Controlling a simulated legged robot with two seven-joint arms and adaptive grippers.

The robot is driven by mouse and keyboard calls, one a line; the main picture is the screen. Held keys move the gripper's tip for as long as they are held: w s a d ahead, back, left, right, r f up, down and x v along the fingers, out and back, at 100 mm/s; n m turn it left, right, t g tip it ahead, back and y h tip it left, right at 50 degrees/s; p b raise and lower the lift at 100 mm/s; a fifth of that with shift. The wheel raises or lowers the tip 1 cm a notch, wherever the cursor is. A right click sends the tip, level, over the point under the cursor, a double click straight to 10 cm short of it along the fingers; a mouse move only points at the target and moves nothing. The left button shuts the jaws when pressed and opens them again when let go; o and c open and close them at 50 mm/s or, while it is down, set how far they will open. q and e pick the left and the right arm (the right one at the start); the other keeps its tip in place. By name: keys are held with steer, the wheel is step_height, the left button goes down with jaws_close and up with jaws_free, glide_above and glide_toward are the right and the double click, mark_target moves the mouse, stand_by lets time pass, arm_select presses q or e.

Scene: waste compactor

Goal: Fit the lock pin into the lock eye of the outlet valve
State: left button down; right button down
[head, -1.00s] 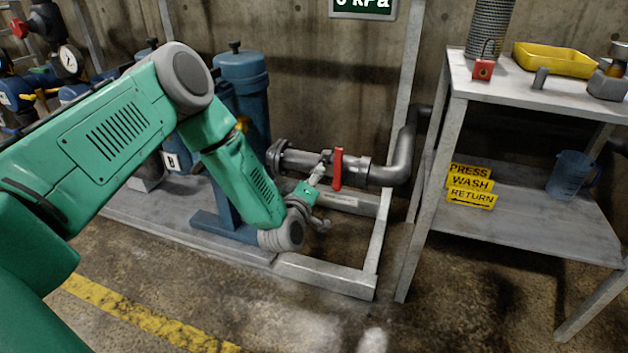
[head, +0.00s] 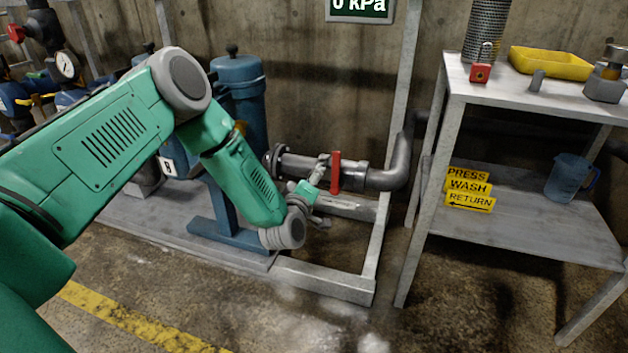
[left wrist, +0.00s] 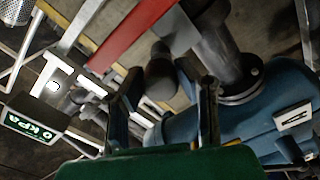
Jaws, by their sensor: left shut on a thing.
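The outlet valve is a grey pipe (head: 300,163) with a red lever (head: 335,172) standing upright across it, low on the frame. The red lever shows large at the top of the left wrist view (left wrist: 135,32). My left gripper (head: 319,172) is at the pipe, just left of the lever. Its two dark fingers (left wrist: 166,98) stand apart in the wrist view, with a dark rounded knob (left wrist: 161,76) between them. The gripper is shut on a small piece, taken as the lock pin, mostly hidden. I cannot make out the lock eye. My right gripper is out of view.
A metal table (head: 540,112) at right carries a red padlock (head: 480,72) and a yellow tray (head: 550,64). Its lower shelf holds yellow signs (head: 470,188) and a blue jug (head: 569,178). Blue vessels (head: 240,100) stand behind my left arm. A frame post (head: 402,90) rises right of the valve.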

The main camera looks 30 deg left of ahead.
arm_select(q)
steer(key=shift+w+r, duration=0.1)
steer(key=shift+w, duration=0.45)
steer(key=c, duration=1.1)
jaws_free()
steer(key=shift+c, duration=0.5)
steer(key=p+v, duration=0.2)
steer(key=v, duration=0.5)
steer(key=shift+p, duration=0.4)
